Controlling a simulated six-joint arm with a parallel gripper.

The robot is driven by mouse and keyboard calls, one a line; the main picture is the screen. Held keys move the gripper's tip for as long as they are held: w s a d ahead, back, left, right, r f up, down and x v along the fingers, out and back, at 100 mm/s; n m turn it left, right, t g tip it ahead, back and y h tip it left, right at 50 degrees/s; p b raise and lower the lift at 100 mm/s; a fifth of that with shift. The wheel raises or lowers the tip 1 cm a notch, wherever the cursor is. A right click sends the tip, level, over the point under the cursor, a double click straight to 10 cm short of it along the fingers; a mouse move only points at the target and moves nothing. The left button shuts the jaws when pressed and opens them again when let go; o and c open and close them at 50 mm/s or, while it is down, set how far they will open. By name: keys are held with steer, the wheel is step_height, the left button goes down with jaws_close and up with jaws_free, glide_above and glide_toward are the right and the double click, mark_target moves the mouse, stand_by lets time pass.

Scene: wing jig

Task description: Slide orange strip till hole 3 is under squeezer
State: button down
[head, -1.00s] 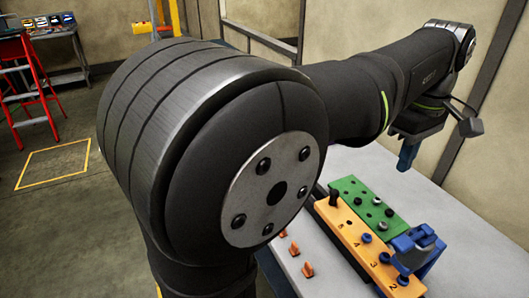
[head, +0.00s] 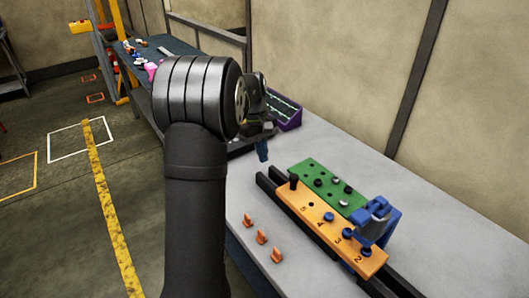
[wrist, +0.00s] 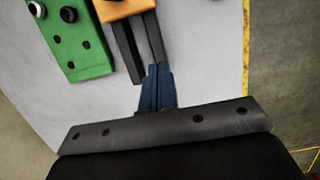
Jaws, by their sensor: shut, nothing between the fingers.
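The orange strip (head: 318,228) lies on dark rails, with a black upright peg (head: 294,181) at its far end and numbers 5 to 2 running toward the near end. Blue fasteners stand by numbers 4, 3 and 2; the hole by 5 looks dark. The blue squeezer (head: 377,217) stands at the strip's right edge, near 3 and 2; which hole lies under it I cannot tell. My gripper (head: 262,152) is shut and empty, beyond the strip's far end. In the wrist view, its blue fingers (wrist: 157,88) point along the rails toward the strip's end (wrist: 115,9).
A green plate (head: 325,182) with pegs and holes lies right of the strip. Several orange clips (head: 262,236) stand on the grey table to its left. A purple bin (head: 288,112) sits at the far end. The table's right side is clear.

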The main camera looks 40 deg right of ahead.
mark_target(285, 194)
steer(key=x, duration=0.6)
steer(key=s, duration=0.3)
steer(key=shift+s+f, duration=0.1)
steer(key=shift+f, duration=0.1)
steer(key=shift+s, duration=0.5)
steer(key=s, duration=0.5)
steer(key=shift+w, duration=0.1)
